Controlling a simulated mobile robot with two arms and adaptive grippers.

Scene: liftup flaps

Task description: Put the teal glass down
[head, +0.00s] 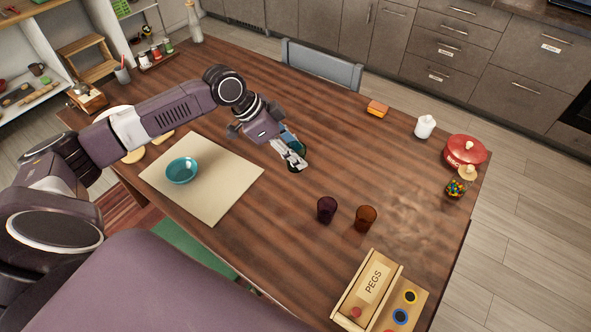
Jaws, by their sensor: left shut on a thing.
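The teal glass (291,136) shows as a small teal patch between the fingers of my left gripper (293,161). The gripper is shut on it, and the fingers hide most of the glass. It is over the middle of the wooden table (330,140), to the right of the beige mat. I cannot tell whether the glass touches the tabletop. My right gripper is not in view.
A purple glass (326,209) and an amber glass (366,218) stand to the lower right. A teal bowl (181,170) sits on the beige mat (225,185). A pegs box (368,287) lies at the front. The table between the gripper and the orange block (377,108) is clear.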

